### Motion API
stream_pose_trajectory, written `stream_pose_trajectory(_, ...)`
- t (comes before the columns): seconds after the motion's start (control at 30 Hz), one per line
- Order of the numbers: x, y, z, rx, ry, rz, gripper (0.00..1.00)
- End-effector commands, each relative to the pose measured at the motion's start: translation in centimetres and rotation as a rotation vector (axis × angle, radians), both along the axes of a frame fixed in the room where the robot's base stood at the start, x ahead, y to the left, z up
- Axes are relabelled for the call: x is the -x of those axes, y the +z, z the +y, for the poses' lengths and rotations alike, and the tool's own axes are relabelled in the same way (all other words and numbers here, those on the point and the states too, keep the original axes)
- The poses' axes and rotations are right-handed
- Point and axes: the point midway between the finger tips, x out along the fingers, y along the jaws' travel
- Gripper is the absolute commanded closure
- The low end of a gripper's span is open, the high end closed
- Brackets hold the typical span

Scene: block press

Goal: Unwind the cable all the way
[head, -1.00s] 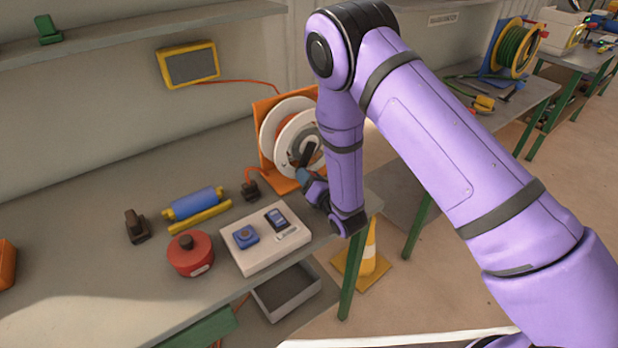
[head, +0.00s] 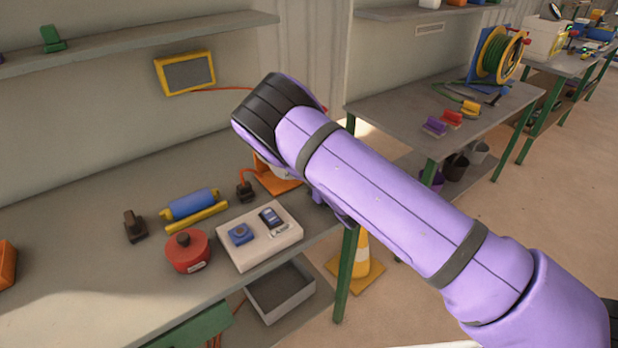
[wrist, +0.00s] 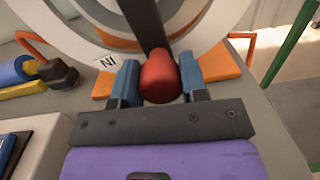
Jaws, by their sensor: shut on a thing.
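In the wrist view my gripper (wrist: 160,82) is shut on the red knob (wrist: 160,70) of a crank, one blue finger on each side. The black crank arm (wrist: 143,20) runs up from the knob across the white reel (wrist: 222,30). A white label (wrist: 105,62) with letters stands left of the knob. In the head view my arm hides the reel and gripper; part of the orange reel base (head: 279,184) shows. Orange cable runs from there to a black plug (head: 246,191) on the bench. How much cable is on the drum cannot be seen.
A white box (head: 262,252) with a blue knob, a red round container (head: 187,252) and a blue roller (head: 192,204) stand on the bench. A yellow-framed screen (head: 186,73) is on the wall. A green cable reel (head: 494,56) stands on another bench.

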Motion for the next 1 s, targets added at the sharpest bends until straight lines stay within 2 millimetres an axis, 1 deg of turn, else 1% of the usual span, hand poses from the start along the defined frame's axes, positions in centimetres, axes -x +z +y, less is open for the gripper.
stream_pose_trajectory(0.2,-0.5,0.0,-0.8,0.112,0.001,-0.072,1.0)
stream_pose_trajectory(0.4,-0.7,0.2,-1.3,0.17,-0.001,-0.112,1.0)
stream_pose_trajectory(0.97,-0.9,0.4,-1.6,0.196,-0.003,-0.13,1.0)
stream_pose_trajectory(1.0,-0.9,0.4,-1.6,0.196,-0.003,-0.13,0.56)
